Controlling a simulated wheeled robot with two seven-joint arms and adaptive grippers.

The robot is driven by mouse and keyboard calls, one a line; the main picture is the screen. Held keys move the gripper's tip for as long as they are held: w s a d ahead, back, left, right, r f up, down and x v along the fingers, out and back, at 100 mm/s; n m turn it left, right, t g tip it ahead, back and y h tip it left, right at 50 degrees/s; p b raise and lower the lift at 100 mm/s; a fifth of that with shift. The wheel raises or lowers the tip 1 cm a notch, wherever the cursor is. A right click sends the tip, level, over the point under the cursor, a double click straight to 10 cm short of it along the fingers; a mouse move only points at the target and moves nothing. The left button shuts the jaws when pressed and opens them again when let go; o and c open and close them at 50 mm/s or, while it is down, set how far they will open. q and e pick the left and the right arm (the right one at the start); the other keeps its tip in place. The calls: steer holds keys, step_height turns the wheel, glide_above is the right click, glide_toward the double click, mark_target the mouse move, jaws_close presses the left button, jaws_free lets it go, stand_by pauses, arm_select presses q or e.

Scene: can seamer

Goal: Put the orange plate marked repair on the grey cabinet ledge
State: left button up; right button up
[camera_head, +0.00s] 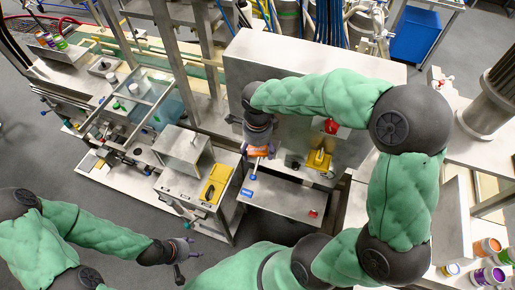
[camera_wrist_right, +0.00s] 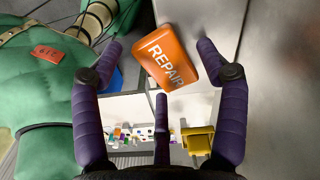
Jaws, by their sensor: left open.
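The orange plate (camera_wrist_right: 168,58) marked REPAIR lies tilted in the picture between the fingertips of my right gripper (camera_wrist_right: 160,62) in the right wrist view. The fingers are spread around it, with a narrow gap on the left; whether they grip it cannot be told. In the head view the plate (camera_head: 258,150) is a small orange patch at my right gripper (camera_head: 258,146), beside the tall grey cabinet (camera_head: 300,55). A low grey ledge (camera_head: 285,197) lies below it. My left gripper (camera_head: 184,247) is open and empty over the floor at lower left.
A yellow block (camera_head: 319,161) and a red button (camera_head: 314,212) sit by the ledge. A grey machine box (camera_head: 183,150) with a yellow part (camera_head: 216,184) stands to the left. Several cans (camera_head: 488,247) are at lower right.

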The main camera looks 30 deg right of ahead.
mark_target(257, 152)
steer(key=shift+r, duration=0.1)
steer(key=shift+r+p, duration=0.2)
steer(key=shift+p, duration=0.1)
step_height(257, 152, up, 12)
steer(key=b, duration=0.1)
stand_by(0.4)
steer(key=shift+f, duration=0.1)
stand_by(0.3)
